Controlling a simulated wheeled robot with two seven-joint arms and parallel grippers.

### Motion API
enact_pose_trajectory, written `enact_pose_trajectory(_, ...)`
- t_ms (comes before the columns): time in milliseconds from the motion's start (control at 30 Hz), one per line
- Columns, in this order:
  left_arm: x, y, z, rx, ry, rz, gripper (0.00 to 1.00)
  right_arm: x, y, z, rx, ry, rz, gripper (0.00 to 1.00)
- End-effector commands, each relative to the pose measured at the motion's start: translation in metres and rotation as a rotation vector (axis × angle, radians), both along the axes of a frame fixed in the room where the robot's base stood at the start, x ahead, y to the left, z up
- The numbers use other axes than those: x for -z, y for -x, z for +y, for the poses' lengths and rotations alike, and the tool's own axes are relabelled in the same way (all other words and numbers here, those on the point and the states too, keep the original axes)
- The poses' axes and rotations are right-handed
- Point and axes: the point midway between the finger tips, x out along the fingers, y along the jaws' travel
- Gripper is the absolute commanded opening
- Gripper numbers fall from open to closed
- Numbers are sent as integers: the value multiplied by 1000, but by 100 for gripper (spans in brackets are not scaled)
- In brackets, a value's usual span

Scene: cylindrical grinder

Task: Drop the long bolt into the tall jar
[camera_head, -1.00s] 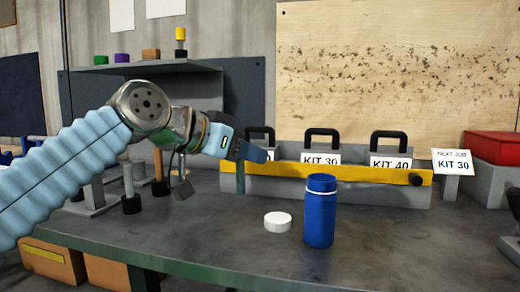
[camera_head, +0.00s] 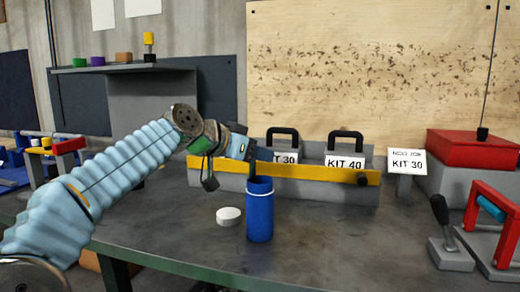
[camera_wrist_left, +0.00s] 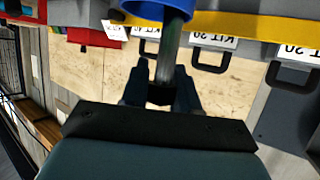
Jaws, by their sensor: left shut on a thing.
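The tall jar (camera_head: 260,216) is blue with a white band near its top and stands upright and open on the grey bench. My left gripper (camera_head: 250,153) is just above its mouth, slightly to the left. In the left wrist view my gripper (camera_wrist_left: 161,88) is shut on the long bolt (camera_wrist_left: 166,62), a grey rod. The bolt's far end overlaps the mouth of the blue jar (camera_wrist_left: 150,13); I cannot tell how far inside it is. A white round lid (camera_head: 229,215) lies on the bench left of the jar. My right gripper is not in view.
Behind the jar is a grey rack with a yellow front rail (camera_head: 300,172) and black-handled kit boxes. A red box (camera_head: 470,150) and a red-framed fixture (camera_head: 492,220) stand at the right. The bench in front of the jar is clear.

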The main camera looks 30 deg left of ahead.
Motion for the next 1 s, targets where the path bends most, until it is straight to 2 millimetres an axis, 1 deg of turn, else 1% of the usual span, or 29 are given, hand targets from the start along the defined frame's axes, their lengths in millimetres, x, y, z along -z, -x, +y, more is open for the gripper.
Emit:
enact_pose_trajectory(33, 13, 0, 0, 0, 0, -1, 0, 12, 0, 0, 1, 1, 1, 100)
enact_pose_trajectory(133, 23, 0, 0, -1, 0, -1, 0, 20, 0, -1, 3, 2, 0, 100)
enact_pose_trajectory(233, 27, 0, 0, -1, 0, -1, 0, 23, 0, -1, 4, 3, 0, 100)
enact_pose_trajectory(467, 26, 0, 0, 0, 0, -1, 0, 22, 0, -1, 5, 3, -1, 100)
enact_pose_trajectory(500, 26, 0, 0, 0, 0, -1, 33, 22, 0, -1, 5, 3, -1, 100)
enact_pose_trajectory(667, 26, 0, 0, 0, 0, -1, 57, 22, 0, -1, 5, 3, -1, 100)
enact_pose_trajectory(700, 26, 0, 0, 0, 0, -1, 59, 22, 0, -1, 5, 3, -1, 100)
enact_pose_trajectory(1000, 26, 2, 1, 0, 0, 0, 59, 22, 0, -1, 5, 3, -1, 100)
